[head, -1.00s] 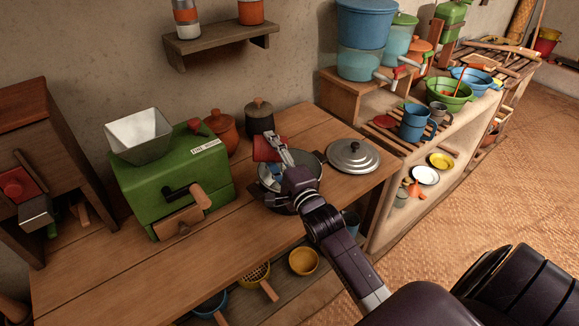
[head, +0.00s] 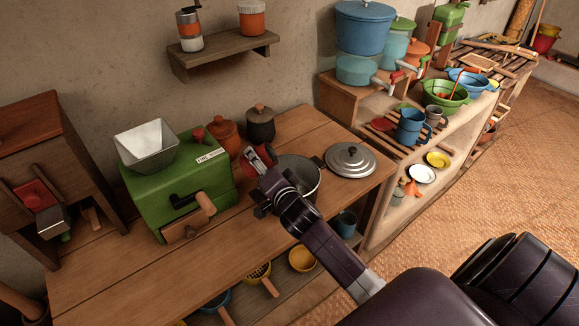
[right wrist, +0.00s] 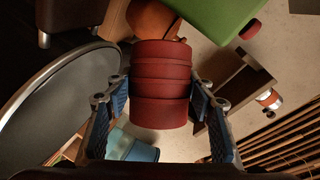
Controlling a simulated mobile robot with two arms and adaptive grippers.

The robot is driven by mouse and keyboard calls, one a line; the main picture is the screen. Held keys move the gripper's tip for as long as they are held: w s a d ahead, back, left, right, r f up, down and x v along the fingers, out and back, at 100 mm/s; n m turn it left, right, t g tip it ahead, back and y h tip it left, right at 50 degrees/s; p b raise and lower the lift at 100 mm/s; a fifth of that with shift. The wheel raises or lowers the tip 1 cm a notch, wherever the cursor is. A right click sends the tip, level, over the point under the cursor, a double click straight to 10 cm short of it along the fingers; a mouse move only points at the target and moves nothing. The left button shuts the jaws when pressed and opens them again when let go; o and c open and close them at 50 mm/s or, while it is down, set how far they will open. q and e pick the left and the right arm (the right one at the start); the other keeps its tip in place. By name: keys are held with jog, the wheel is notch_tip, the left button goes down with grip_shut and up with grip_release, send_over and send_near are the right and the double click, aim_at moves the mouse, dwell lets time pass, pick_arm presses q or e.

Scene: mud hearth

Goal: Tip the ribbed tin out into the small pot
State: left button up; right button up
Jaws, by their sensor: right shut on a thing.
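My right gripper (head: 261,168) is shut on the red ribbed tin (head: 257,155), which is mostly hidden behind the fingers in the head view. In the right wrist view the tin (right wrist: 162,85) sits between the two blue-padded fingers (right wrist: 160,105), its ribbed side facing the camera. The small grey pot (head: 306,176) stands on the wooden table, open at the top and partly covered by my right wrist. The tin is at the pot's upper left, beside its rim in the picture. I cannot see what is in the tin or the pot, nor tell the tin's exact tilt. My left gripper is out of view.
A green mill (head: 178,185) with a metal hopper stands left of the gripper. An orange jar (head: 223,135) and a dark jar (head: 261,124) stand behind. A metal lid (head: 350,160) lies right of the pot. The table front (head: 125,275) is clear.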

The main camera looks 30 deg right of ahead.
jog(key=n+p, duration=0.1)
jog(key=r+n+p, duration=0.1)
jog(key=p, duration=0.1)
jog(key=r+g+p, duration=0.1)
jog(key=p, duration=0.1)
jog(key=shift+w+a+r+n+h, duration=0.15)
jog(key=shift+a+n+h, duration=0.1)
jog(key=shift+n+h, duration=0.15)
jog(key=shift+n+g+h, duration=0.5)
jog(key=shift+n, duration=0.4)
jog(key=r+p, duration=0.2)
jog(key=a+r+p, duration=0.1)
jog(key=r+p, duration=0.1)
jog(key=w+r+p, duration=0.1)
jog(key=r+p, duration=0.2)
jog(key=shift+a, duration=0.35)
jog(key=shift+w+a+r+n, duration=0.1)
jog(key=shift+a+n, duration=0.2)
jog(key=shift+n, duration=0.1)
jog(key=shift+w+a+r+n+g+h, duration=0.2)
jog(key=shift+w+a+n+g+h, duration=0.15)
jog(key=shift+a+n+h, duration=0.3)
jog(key=shift+w+a+r+n+g+h, duration=0.1)
jog(key=shift+a+r+n+g+h, duration=0.15)
jog(key=shift+n+h, duration=0.3)
jog(key=shift+r, duration=0.1)
